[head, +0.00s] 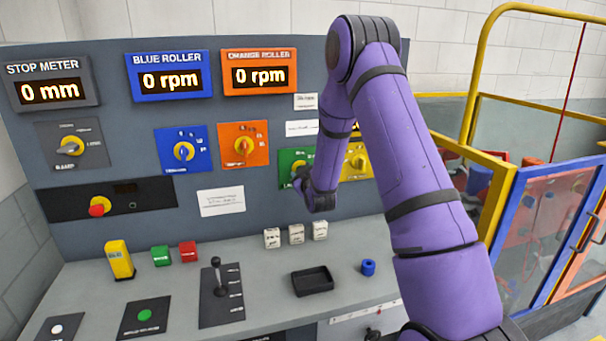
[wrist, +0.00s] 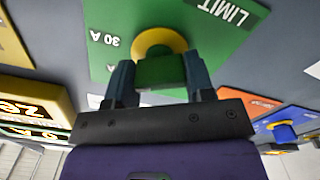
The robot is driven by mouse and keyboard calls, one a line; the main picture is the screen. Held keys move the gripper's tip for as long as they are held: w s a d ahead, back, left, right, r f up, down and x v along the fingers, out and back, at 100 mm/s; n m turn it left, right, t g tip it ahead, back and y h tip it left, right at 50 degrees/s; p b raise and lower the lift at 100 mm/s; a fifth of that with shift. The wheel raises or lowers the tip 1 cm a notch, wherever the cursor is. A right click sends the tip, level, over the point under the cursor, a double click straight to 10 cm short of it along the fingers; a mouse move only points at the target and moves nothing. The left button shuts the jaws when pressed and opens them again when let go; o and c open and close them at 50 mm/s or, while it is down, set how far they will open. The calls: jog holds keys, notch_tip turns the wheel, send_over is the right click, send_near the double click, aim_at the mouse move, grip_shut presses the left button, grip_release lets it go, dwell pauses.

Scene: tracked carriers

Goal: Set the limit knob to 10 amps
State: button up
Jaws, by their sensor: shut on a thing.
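The limit knob (wrist: 160,69) is green with a yellow ring around its base. It sits on a green plate (wrist: 232,38) that reads LIMIT and 30 A, upside down in the wrist view. My gripper (wrist: 160,78) is shut on the knob, one finger on each side. Which way the knob points cannot be told, and no 10 amp mark is readable. In the head view the green plate (head: 287,156) is partly hidden behind my purple arm, and my gripper (head: 300,182) is at it.
An orange knob plate (head: 257,130) and a blue one (head: 171,135) are left of the green plate; a yellow one (head: 350,172) is right of it, partly behind my arm. The desk below holds a black tray (head: 312,291), a lever (head: 218,280) and several buttons.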

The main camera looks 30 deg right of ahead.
jog(key=n, duration=0.6)
jog(key=shift+a+n, duration=0.1)
jog(key=shift+n, duration=0.2)
jog(key=n, duration=0.5)
jog(key=shift+f, duration=0.1)
dwell(0.3)
jog(key=o, duration=0.9)
jog(key=v, duration=1.1)
jog(key=shift+w, duration=0.1)
